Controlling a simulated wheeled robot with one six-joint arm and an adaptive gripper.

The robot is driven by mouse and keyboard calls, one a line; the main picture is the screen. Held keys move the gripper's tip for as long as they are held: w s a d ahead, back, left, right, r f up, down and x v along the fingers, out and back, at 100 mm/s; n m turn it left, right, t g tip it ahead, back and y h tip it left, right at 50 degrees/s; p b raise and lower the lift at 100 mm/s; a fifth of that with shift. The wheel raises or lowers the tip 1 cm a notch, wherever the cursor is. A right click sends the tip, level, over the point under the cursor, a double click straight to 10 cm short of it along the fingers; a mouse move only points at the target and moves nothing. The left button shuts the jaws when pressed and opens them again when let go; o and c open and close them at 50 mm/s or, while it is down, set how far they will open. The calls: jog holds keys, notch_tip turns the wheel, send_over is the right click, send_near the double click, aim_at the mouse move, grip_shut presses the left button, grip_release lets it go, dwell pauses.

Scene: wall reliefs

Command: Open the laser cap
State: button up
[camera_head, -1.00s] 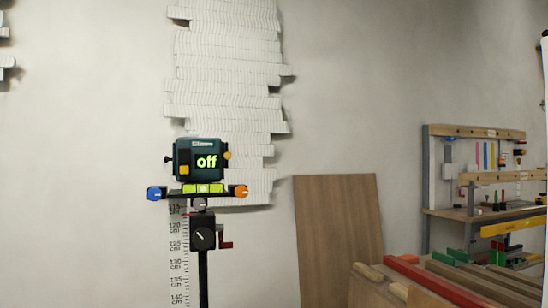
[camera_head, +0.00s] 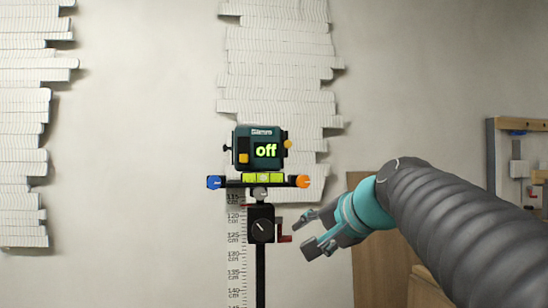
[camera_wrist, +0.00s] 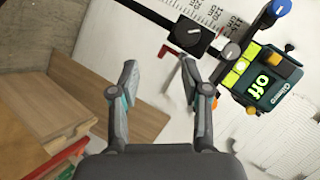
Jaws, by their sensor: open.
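The laser device (camera_head: 259,148) is a dark teal box with a green "off" display, a yellow-orange button on its front and a yellow knob on its right side. It sits on a stand with a green level and blue and orange end knobs. Which part is the cap, I cannot tell. My gripper (camera_head: 308,231) is open and empty, to the lower right of the device and right of the stand's red crank. In the wrist view my gripper (camera_wrist: 158,80) shows both fingers spread, with the laser device (camera_wrist: 262,80) at the upper right, apart from them.
The black stand column (camera_head: 260,270) runs down beside a measuring scale (camera_head: 236,260). A red crank (camera_head: 285,239) sticks out right of the stand, close to my gripper. Wall reliefs (camera_head: 275,60) stand behind. A wooden board (camera_head: 365,270) leans at the right.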

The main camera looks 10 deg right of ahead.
aim_at(289, 144)
jog(key=w+d+r+m+t+y+b, duration=0.1)
jog(key=w+d+r+m+t, duration=0.2)
jog(key=r, duration=0.6)
jog(key=w+d+r+m+t+y+b, duration=0.1)
jog(key=w+d+r+t+y, duration=0.2)
jog(key=r, duration=0.6)
jog(key=shift+g+h, duration=0.5)
jog(key=shift+h, duration=0.2)
jog(key=p+x, duration=0.2)
jog(key=x, duration=1.2)
jog(key=shift+w+a+r+p, duration=0.1)
jog(key=shift+w+a+p, duration=0.1)
jog(key=shift+w+p, duration=0.15)
grip_shut()
